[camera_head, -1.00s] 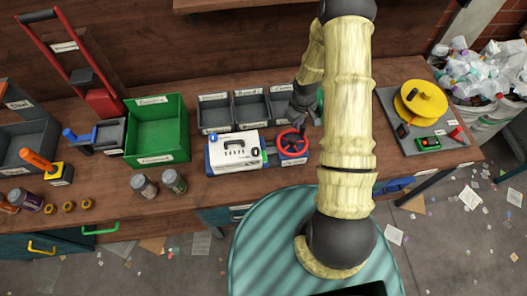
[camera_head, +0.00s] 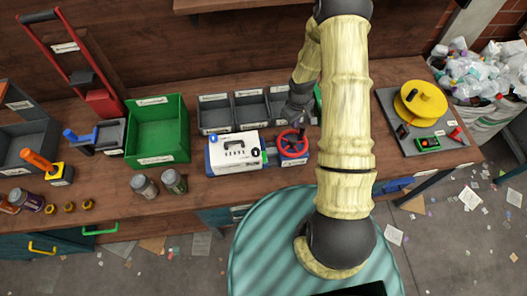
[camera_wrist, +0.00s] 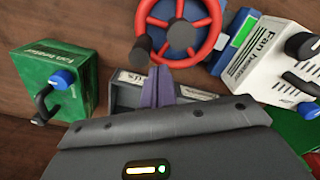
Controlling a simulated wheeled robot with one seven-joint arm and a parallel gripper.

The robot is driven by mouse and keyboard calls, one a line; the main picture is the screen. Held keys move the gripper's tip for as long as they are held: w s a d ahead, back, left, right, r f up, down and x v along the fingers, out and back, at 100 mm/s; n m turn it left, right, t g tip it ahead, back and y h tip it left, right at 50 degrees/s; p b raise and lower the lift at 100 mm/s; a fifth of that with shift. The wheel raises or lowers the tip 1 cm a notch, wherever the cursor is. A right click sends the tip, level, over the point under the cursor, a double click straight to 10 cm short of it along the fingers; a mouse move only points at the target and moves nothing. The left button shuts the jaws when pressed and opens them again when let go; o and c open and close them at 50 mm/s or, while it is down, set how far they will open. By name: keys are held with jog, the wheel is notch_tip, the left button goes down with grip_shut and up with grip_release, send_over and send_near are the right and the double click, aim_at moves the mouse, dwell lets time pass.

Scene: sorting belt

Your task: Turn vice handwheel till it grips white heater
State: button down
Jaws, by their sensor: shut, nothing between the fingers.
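The white heater (camera_head: 250,163) stands in the blue vice on the bench, beside the red handwheel (camera_head: 305,155). In the wrist view the white heater (camera_wrist: 262,82) is at the right and the red handwheel (camera_wrist: 216,38) with its dark grip knob (camera_wrist: 141,50) is at the top. The blue vice body (camera_wrist: 236,40) shows between wheel and heater. I cannot tell whether the jaw touches the heater. My gripper (camera_wrist: 157,72) is shut and empty, its fingertips close to the wheel's rim and knob; contact is unclear. In the head view my gripper (camera_head: 296,118) is just behind the wheel.
A green heater (camera_wrist: 58,85) stands at the left in the wrist view. Grey bins (camera_head: 214,128) line the bench behind the vice. A green crate (camera_head: 160,160) and two jars (camera_head: 144,187) are to the left. A grey board with a yellow reel (camera_head: 420,100) is at right.

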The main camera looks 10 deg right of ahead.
notch_tip(320, 180, up, 8)
jog(key=p, duration=0.5)
jog(key=shift+r, duration=0.15)
jog(key=shift+r, duration=0.1)
dwell(0.5)
jog(key=s+a+r+m+t+b, duration=0.1)
jog(key=s+a+r+m+b, duration=0.1)
jog(key=s+r, duration=0.5)
jog(key=s+a+r+m+t+b, duration=0.1)
jog(key=s+a+r+m+b, duration=0.2)
jog(key=s+r+b, duration=0.3)
notch_tip(320, 180, up, 2)
jog(key=s+m, duration=0.1)
jog(key=s, duration=0.1)
jog(key=shift+s+t, duration=0.3)
jog(key=shift+s, duration=0.05)
jog(key=shift+r, duration=0.1)
dwell(1.4)
dwell(0.6)
